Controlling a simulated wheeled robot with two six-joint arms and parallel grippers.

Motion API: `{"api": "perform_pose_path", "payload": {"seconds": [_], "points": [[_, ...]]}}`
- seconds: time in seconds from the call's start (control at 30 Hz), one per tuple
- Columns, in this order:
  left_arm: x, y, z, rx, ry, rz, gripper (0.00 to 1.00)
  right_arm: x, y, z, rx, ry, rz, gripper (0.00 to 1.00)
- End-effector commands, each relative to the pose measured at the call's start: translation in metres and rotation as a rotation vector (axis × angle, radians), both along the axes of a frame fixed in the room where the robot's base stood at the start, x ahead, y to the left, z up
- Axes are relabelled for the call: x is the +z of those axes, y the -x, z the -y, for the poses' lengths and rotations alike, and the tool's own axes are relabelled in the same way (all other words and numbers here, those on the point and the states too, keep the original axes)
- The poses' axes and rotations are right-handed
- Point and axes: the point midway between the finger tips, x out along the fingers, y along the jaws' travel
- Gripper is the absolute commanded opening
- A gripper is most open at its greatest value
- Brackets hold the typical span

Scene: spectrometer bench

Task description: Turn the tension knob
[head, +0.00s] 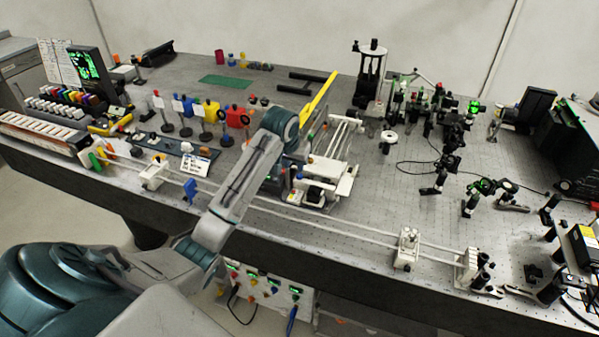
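I cannot tell for sure which part is the tension knob. A white round knob-like disc (389,140) stands right of the white stage device (330,170) on the optical table. My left arm reaches in from the lower left, over the table's front edge, and bends down at its teal wrist beside that device. My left gripper (277,184) is low at the device's left side, mostly hidden behind my own forearm. Its fingers do not show clearly, so whether it is open or holds anything is not visible. My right gripper is out of view.
A long white rail (330,225) with carriages runs along the table's front edge. Colored filter holders (209,112) on posts stand at left. Optics mounts (440,105) and a dark instrument (565,145) crowd the right. The table is bare around the middle right (370,200).

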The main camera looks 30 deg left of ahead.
Motion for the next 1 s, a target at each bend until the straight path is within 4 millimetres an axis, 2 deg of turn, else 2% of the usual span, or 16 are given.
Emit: {"api": "perform_pose_path", "payload": {"seconds": [0.1,0.23,0.7,1.0], "points": [[0.013,-0.010,-0.008,0.019,0.009,0.003,0.27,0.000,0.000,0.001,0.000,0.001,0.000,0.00],[0.010,-0.015,-0.010,0.023,0.013,0.003,0.27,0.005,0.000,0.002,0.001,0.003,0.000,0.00],[-0.064,-0.044,-0.016,0.021,0.014,0.002,0.27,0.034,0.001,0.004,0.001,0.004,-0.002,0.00],[-0.084,-0.052,-0.019,0.021,0.011,0.006,0.27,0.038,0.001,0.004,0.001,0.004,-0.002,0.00]]}}
